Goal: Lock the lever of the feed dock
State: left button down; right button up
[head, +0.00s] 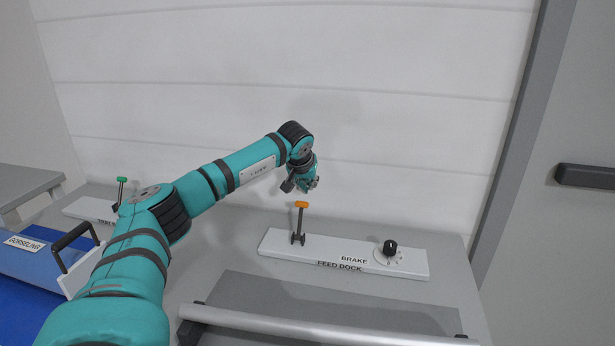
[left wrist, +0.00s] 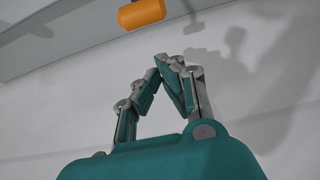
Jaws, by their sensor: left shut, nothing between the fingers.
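The feed dock (head: 340,265) is a white panel on the grey bench, lettered FEED DOCK and BRAKE. Its lever (head: 299,221) stands near the left end, roughly upright, with an orange grip on top. The orange grip (left wrist: 141,14) also shows at the top of the left wrist view. My left gripper (head: 312,184) is above and slightly right of the lever in the head view, apart from it. In the left wrist view its fingers (left wrist: 172,62) meet at the tips, with nothing between them. My right gripper is not in view.
A black brake knob (head: 390,248) sits on the panel's right part. A blue case (head: 30,262) with a black handle stands at the lower left. A metal roller bar (head: 330,326) crosses the front.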

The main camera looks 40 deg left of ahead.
aim_at(300, 219)
pick_arm(q)
jog(key=shift+s+d+f, duration=0.15)
jog(key=shift+s+d, duration=0.2)
jog(key=shift+s, duration=0.25)
jog(key=shift+s+d+f, duration=0.15)
jog(key=shift+s+d, duration=0.15)
jog(key=shift+s, duration=0.3)
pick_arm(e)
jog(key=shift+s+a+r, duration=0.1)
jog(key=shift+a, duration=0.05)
pick_arm(q)
jog(key=shift+s+r, duration=0.1)
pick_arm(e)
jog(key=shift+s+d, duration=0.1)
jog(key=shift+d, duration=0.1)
pick_arm(q)
jog(key=shift+s+d+r, duration=0.2)
jog(key=shift+s+d, duration=0.05)
jog(key=shift+s, duration=0.05)
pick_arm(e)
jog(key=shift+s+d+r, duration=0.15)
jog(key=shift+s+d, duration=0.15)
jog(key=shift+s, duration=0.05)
